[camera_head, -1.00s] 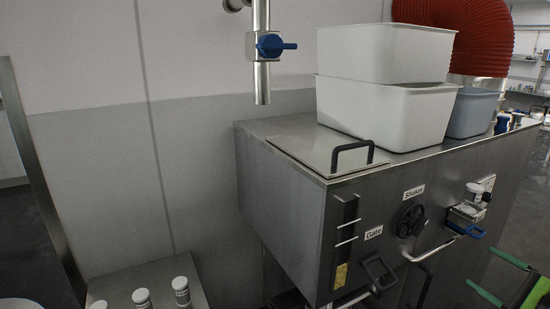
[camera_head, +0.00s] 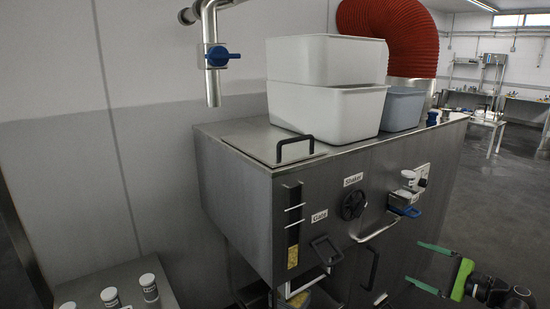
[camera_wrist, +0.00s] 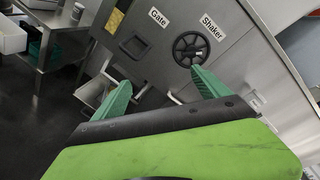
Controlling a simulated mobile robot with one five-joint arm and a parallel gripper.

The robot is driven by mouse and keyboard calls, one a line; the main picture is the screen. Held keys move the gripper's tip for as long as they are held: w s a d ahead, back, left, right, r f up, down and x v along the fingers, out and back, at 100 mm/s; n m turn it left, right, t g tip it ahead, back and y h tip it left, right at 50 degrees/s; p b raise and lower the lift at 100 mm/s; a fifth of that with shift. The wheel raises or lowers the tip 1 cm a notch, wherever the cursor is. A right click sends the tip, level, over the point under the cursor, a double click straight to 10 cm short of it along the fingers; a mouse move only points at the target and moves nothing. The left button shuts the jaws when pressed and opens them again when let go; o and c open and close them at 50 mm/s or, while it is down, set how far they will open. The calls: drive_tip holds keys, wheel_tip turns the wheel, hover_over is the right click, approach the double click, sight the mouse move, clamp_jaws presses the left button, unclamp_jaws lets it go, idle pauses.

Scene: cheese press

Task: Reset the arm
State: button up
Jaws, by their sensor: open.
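My gripper (camera_head: 431,268) is at the lower right of the head view, with its two green fingers apart and nothing between them. It is to the right of the steel cheese press (camera_head: 240,208) and apart from it. In the wrist view the green fingers of my gripper (camera_wrist: 158,92) are spread, and the tilted front of the press with its "Gate" and "Shaker" labels is beyond them. The black shaker handwheel (camera_head: 353,204) is on the press front; it also shows in the wrist view (camera_wrist: 190,48). The black gate handle (camera_head: 326,250) is below the "Gate" label.
White tubs (camera_head: 325,108) and a grey tub (camera_head: 402,108) stand on the press. A pipe with a blue valve handle (camera_head: 222,56) hangs at the left. White-capped bottles (camera_head: 149,287) stand on a low steel surface. Open floor (camera_head: 490,210) is at the right.

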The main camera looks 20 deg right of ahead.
drive_tip(key=w+a+f+n+g+y, duration=0.1)
drive_tip(key=w+a+f+n+g, duration=0.25)
drive_tip(key=a, duration=0.35)
drive_tip(key=w+a+f+n+g+p, duration=0.1)
drive_tip(key=w+a+f+n+g, duration=0.15)
drive_tip(key=w+a, duration=0.35)
drive_tip(key=w+a+f+n+g+y, duration=0.15)
drive_tip(key=w+a+f, duration=0.25)
drive_tip(key=a, duration=0.4)
drive_tip(key=a+f+n+g+h, duration=0.2)
drive_tip(key=a+n, duration=0.2)
drive_tip(key=a, duration=0.4)
drive_tip(key=a+f+n+g+h+p, duration=0.1)
drive_tip(key=a+f+n+g+h, duration=0.2)
drive_tip(key=a, duration=0.6)
drive_tip(key=a+f+n+g+h+p, duration=0.1)
drive_tip(key=a+f+n+g+h, duration=0.1)
drive_tip(key=a+n, duration=0.5)
drive_tip(key=shift+w+a+f+g+h, duration=0.25)
drive_tip(key=shift+a+f+g+h, duration=0.15)
drive_tip(key=shift+a+g+h, duration=0.25)
drive_tip(key=shift+a, duration=0.15)
